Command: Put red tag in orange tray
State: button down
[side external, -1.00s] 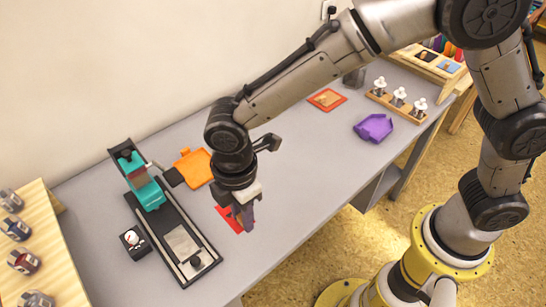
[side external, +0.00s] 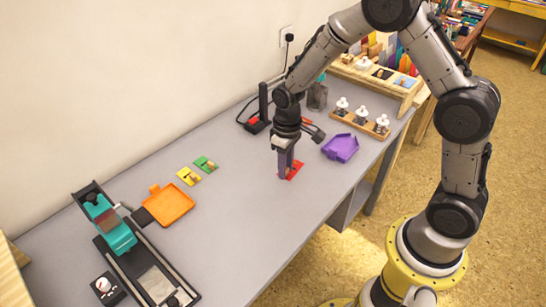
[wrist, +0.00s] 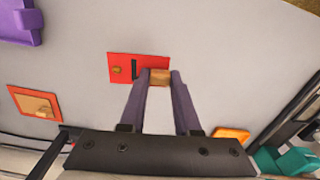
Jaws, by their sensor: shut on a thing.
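The red tag (side external: 295,169) is a flat red plate at my fingertips in the side view. In the wrist view the red tag (wrist: 119,60) has a dark slot and a small wooden block on it. My gripper (wrist: 161,77) is shut on this block, with a purple-grey finger on each side. In the side view my gripper (side external: 286,170) points down. I cannot tell whether the tag touches the table. The orange tray (side external: 168,204) lies empty to the left of the gripper, and its edge shows in the wrist view (wrist: 232,134).
A yellow tag (side external: 188,176) and a green tag (side external: 205,164) lie between the orange tray and my gripper. A purple tray (side external: 341,148) is at the right. A teal stamping press (side external: 113,230) stands beside the orange tray. The front middle of the table is clear.

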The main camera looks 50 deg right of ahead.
jog(key=shift+w+a+m, duration=0.1)
jog(key=shift+w+m, duration=0.15)
jog(key=shift+m, duration=0.45)
